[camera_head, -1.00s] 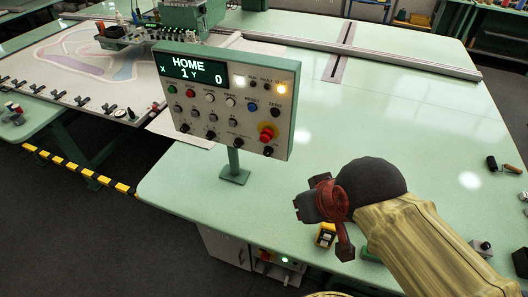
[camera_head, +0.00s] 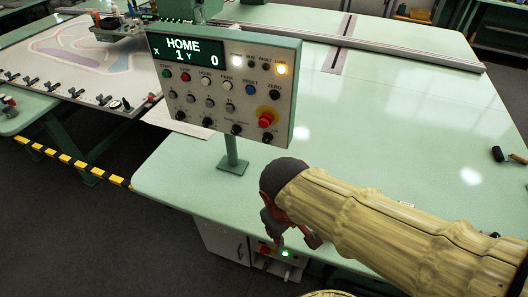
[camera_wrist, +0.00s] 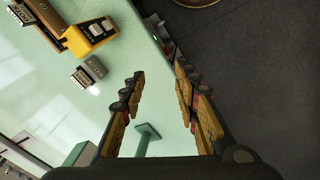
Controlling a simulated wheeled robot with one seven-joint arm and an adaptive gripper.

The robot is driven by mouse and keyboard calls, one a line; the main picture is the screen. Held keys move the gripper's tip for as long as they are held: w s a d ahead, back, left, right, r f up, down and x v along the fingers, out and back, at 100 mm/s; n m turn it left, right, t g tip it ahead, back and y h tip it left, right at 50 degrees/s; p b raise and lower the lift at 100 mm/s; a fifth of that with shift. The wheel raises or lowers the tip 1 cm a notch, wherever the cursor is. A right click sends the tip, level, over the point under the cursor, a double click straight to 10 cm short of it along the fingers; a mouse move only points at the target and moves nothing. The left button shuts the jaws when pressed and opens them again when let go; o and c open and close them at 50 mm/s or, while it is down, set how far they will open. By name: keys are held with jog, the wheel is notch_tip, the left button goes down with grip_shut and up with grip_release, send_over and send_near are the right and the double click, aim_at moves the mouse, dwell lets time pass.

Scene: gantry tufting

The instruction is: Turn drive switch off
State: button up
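The control panel (camera_head: 222,85) stands on a post, its screen reading HOME, X 1, Y 0, with an orange lamp lit. Below the screen are rows of coloured buttons, small switches and a red stop button (camera_head: 265,119). A switch box (camera_head: 272,252) under the table edge has a red and yellow switch (camera_head: 264,248) and a lit green lamp (camera_head: 286,253). The labels are too small to tell which control is the drive switch. My gripper (camera_head: 297,240) is above and near this box, pointing down. In the wrist view its fingers (camera_wrist: 160,76) are apart with nothing between them.
The green table (camera_head: 360,140) is mostly clear. The wrist view shows a yellow device (camera_wrist: 88,36), a small grey block (camera_wrist: 90,72) and the panel's post foot (camera_wrist: 148,131). A black-handled tool (camera_head: 506,155) lies at the right. Dark floor (camera_head: 130,240) is open at left.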

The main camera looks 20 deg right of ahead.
jog(key=shift+o, duration=1)
jog(key=w+d+f+n+h+b, duration=0.1)
jog(key=d+f+n+h, duration=0.1)
jog(key=f, duration=0.2)
jog(key=w+d+f+n+h+b, duration=0.2)
jog(key=f+h, duration=0.1)
jog(key=f, duration=0.2)
jog(key=shift+w, duration=0.25)
jog(key=n+t+h+b, duration=0.3)
jog(key=n+t+h, duration=0.25)
jog(key=t, duration=0.65)
send_near(266, 141)
jog(key=shift+n+y, duration=0.25)
jog(key=shift+y, duration=0.2)
jog(key=x, duration=0.4)
jog(key=b+x, duration=0.1)
jog(key=x, duration=0.3)
jog(key=shift+d+r, duration=0.2)
jog(key=shift+r, duration=0.05)
jog(key=shift+c, duration=1.1)
jog(key=c, duration=0.8)
grip_shut()
